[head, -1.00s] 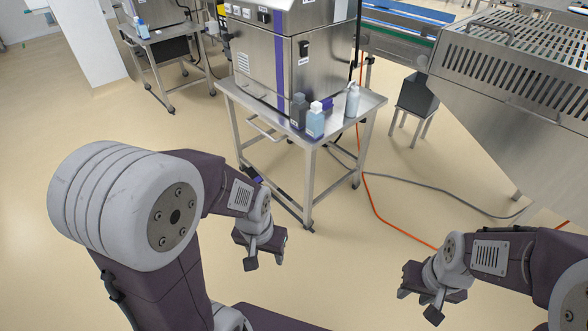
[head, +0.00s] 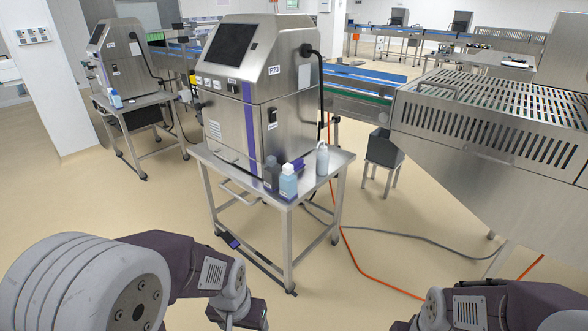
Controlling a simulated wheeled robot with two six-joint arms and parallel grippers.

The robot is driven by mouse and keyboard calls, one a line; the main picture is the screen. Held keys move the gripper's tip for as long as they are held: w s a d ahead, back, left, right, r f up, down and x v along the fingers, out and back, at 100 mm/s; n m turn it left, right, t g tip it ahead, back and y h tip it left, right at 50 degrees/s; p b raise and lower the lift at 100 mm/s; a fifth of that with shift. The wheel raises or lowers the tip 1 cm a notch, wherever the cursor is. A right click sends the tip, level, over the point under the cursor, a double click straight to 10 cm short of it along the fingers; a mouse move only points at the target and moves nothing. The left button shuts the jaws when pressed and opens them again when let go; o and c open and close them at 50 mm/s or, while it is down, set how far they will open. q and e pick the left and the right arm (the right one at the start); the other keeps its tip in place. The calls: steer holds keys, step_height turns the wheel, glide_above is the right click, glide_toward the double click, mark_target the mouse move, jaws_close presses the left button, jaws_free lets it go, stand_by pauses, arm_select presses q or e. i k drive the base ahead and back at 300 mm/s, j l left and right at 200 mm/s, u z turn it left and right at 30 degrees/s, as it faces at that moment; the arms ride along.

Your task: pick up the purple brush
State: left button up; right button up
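A small purple item (head: 298,164) shows on the steel table behind the bottles, against the machine's base. It is mostly hidden, and I cannot tell if it is the brush. A dark blue-purple piece (head: 230,240) shows low at the table's left legs; its kind is also unclear. My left gripper (head: 238,322) is at the bottom edge, in front of the table and far from both items. My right gripper (head: 402,326) is at the bottom edge, right of the table. Both grippers' fingertips are cut off by the frame, and I see nothing held.
The steel table (head: 325,175) carries a large steel machine (head: 240,130), a dark bottle (head: 271,175), a light blue bottle (head: 288,183) and a white bottle (head: 322,160). An orange cable (head: 365,270) and a grey hose lie on the floor. A slotted steel machine (head: 490,130) stands right.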

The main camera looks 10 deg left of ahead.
mark_target(299, 165)
steer(key=i+j+z, duration=0.3)
steer(key=j, duration=0.3)
steer(key=i+j+z, duration=0.1)
steer(key=i+j, duration=0.15)
steer(key=i+j+z, duration=0.15)
steer(key=j, duration=0.3)
steer(key=i+j+z, duration=0.15)
steer(key=j, duration=0.2)
